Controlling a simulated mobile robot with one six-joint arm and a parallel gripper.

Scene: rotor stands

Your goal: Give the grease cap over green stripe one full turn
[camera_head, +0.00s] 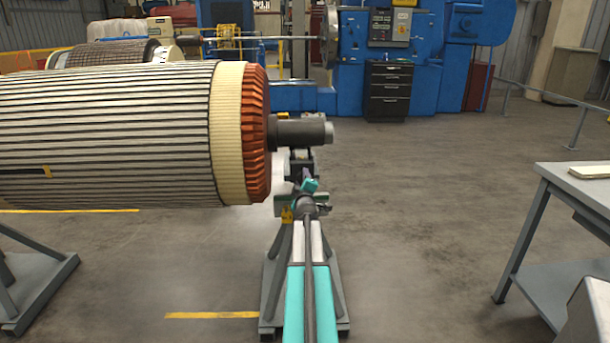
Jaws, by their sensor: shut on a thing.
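My arm reaches forward from the bottom middle to the rotor stand (275,285) under the shaft end (305,132). My gripper (307,184) is at the upper part of this stand, just below the shaft. It is small and far off in this view, and its jaws are shut on the grease cap. The cap itself is hidden by my gripper and wrist. A small yellow piece (287,214) shows on the stand just left of my wrist.
The large striped rotor (110,130) with an orange end ring (257,135) lies across the left. A grey table (575,185) stands at right. Another stand foot (40,285) is at lower left. Blue machinery (345,75) fills the back. The floor right of the stand is clear.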

